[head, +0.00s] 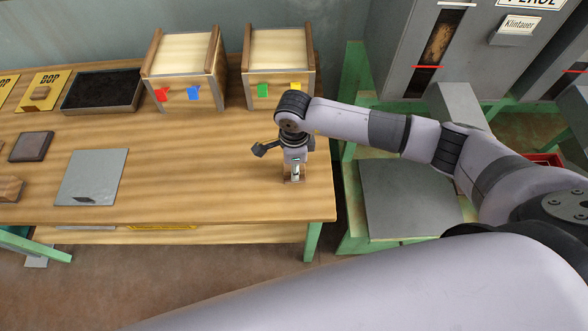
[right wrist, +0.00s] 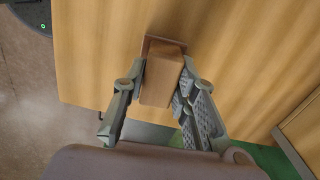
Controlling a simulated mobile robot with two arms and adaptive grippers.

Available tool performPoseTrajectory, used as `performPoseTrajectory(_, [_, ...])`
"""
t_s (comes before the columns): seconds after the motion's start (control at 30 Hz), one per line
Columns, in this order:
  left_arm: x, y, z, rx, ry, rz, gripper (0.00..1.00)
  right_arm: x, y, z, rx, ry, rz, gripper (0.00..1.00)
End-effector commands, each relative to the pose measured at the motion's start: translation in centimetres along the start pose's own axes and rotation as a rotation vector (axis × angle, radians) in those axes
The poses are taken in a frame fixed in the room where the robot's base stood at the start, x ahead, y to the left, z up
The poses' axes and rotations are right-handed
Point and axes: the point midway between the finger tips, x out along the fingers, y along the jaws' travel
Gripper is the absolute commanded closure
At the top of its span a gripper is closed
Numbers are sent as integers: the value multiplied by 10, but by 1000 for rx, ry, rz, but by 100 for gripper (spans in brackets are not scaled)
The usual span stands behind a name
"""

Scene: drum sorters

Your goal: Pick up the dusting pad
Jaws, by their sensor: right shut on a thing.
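The dusting pad appears to be the brown block on a slightly wider base (right wrist: 162,80) in the right wrist view. My right gripper (right wrist: 160,88) has its fingers on both sides of the block and is shut on it. In the head view the right gripper (head: 295,174) points down at the right end of the wooden table, with only a little of the brown pad (head: 288,179) showing. It is at or just above the tabletop; I cannot tell if it touches. My left gripper is not in view.
On the table (head: 220,190) stand two wooden bins, one with red and blue tags (head: 185,80) and one with green and yellow (head: 279,80). A black-filled tray (head: 103,91), metal plate (head: 92,177) and dark square block (head: 31,147) lie left. The table's middle is clear.

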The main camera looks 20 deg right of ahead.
Motion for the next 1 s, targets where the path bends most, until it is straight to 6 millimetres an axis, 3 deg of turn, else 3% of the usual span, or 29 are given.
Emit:
performPoseTrajectory(0.17, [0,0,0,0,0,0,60,0,0,0,0,0,0,100])
performPoseTrajectory(0.47, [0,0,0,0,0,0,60,-1,0,0,0,-1,-1,100])
performPoseTrajectory(0.63, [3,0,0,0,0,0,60,-11,-1,0,0,-2,-3,100])
performPoseTrajectory(0.77, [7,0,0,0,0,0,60,-30,-1,0,-2,-2,-5,100])
performPoseTrajectory(1.0, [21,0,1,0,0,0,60,-95,-2,1,-2,-4,-9,100])
